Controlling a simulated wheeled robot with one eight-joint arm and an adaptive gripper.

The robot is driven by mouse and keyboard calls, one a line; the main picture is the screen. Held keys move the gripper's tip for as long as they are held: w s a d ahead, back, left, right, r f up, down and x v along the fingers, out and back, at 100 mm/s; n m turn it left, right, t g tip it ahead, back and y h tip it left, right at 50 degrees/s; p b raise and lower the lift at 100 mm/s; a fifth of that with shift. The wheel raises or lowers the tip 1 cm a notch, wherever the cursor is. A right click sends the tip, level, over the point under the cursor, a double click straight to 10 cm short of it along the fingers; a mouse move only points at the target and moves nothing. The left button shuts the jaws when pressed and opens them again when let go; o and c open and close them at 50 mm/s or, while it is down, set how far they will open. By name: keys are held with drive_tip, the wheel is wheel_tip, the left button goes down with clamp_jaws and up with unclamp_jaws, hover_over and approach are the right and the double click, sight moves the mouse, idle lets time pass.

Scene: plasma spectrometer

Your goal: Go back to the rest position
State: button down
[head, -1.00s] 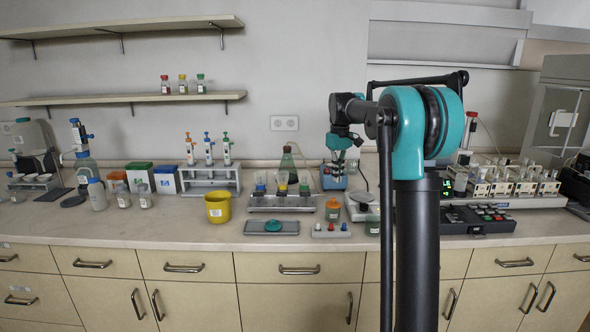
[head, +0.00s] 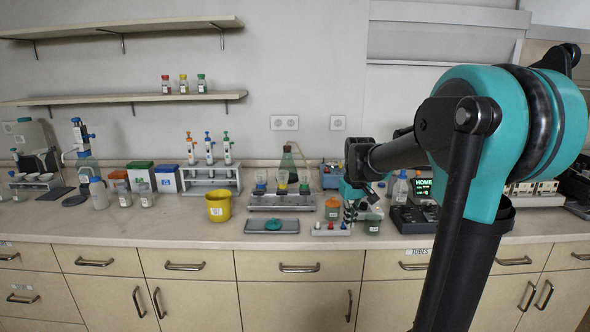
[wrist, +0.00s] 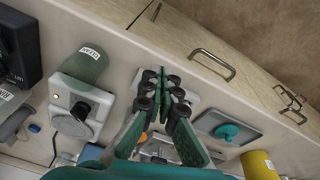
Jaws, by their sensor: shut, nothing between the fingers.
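My gripper (head: 349,216) hangs at the end of my teal and black arm, low at the front of the bench in the head view. Its fingers point down by the right end of a small white rack (head: 326,231) with coloured knobs. In the wrist view my gripper (wrist: 166,84) has its fingertips together and nothing between them. The rack is partly hidden behind the fingers there. I cannot tell the exact gap to the bench top.
A greenish jar (head: 372,224) stands close right of the gripper; it also shows in the wrist view (wrist: 87,63). An orange-lidded jar (head: 332,208), a tray with a teal dish (head: 272,227) and a yellow cup (head: 219,208) are left. A display reading HOME (head: 424,189) is right.

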drive_tip(key=s+f+m+t, duration=0.1)
drive_tip(key=s+f, duration=0.6)
drive_tip(key=s, duration=0.4)
drive_tip(key=s+d+f+m+t, duration=0.1)
drive_tip(key=s+f+m, duration=0.1)
drive_tip(key=s+f, duration=0.6)
drive_tip(key=s, duration=0.3)
drive_tip(key=shift+s+d, duration=0.3)
drive_tip(key=c, duration=2.2)
unclamp_jaws()
